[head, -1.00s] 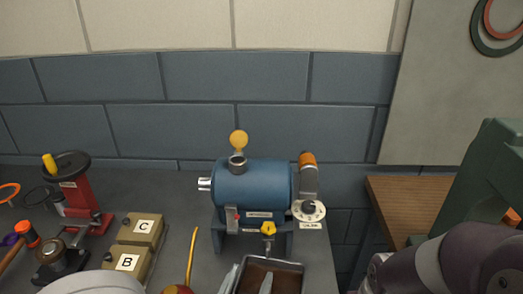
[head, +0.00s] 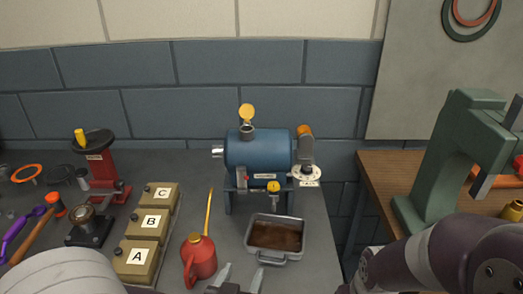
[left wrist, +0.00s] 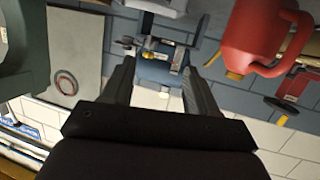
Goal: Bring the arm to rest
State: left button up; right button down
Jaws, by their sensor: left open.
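My left gripper (head: 240,277) is at the bottom edge of the head view, open and empty, in front of the metal tray (head: 282,262). In the left wrist view its two fingers (left wrist: 160,82) stand apart with nothing between them.
A red oil can (head: 199,260) stands close left of my left gripper. Boxes marked A (head: 135,261), B (head: 149,225) and C (head: 162,194) line up further left. A green press (head: 445,160) stands on a wooden table (head: 385,180) at right.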

pick_arm(q)
jog(key=s+a+n+g+y+p, duration=0.1)
jog(key=s+a+g+p, duration=0.1)
jog(key=a+g, duration=0.4)
jog(key=s+a+g+y+p, duration=0.2)
jog(key=s+a+g+p, duration=0.1)
jog(key=a+g, duration=0.4)
jog(key=shift+s+a+r+n, duration=0.15)
jog(key=shift+s+a+n, duration=0.3)
jog(key=shift+a, duration=0.3)
